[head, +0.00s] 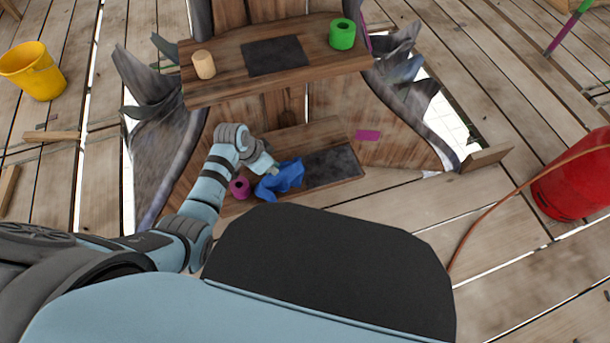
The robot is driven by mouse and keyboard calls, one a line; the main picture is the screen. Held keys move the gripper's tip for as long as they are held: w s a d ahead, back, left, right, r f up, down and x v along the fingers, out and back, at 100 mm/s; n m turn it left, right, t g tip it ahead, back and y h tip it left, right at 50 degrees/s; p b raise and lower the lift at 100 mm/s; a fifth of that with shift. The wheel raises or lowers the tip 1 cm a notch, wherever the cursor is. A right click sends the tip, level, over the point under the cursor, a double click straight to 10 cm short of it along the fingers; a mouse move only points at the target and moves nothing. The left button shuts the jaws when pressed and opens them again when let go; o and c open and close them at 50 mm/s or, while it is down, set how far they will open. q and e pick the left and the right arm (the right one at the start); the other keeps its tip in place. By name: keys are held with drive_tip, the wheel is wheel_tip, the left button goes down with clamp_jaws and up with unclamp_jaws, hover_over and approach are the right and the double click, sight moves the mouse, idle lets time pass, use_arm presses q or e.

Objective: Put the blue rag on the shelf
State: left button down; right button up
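The blue rag (284,178) lies crumpled at the lower wooden ledge (350,177), left of a dark patch on it. My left gripper (271,172) reaches in from the left and its tip is right at the rag's upper left side. The fingertips are too small and partly hidden, so I cannot tell whether they are open or shut on the rag. The upper wooden shelf (222,92) is above and behind the ledge, with a dark mat (274,56) in its middle. My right gripper is not in view.
A beige cylinder (204,64) and a green roll (342,35) stand on the upper shelf. A magenta roll (239,187) sits left of the rag. Jagged grey pieces flank the shelf. A yellow bucket (34,71) and a red cylinder (574,180) stand on the planks.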

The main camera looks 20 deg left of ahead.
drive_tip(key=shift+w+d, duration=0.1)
use_arm(q)
drive_tip(key=c, duration=1.2)
unclamp_jaws()
drive_tip(key=shift+o, duration=0.2)
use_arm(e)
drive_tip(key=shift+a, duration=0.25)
use_arm(q)
drive_tip(key=shift+r, duration=0.1)
drive_tip(key=v, duration=1.2)
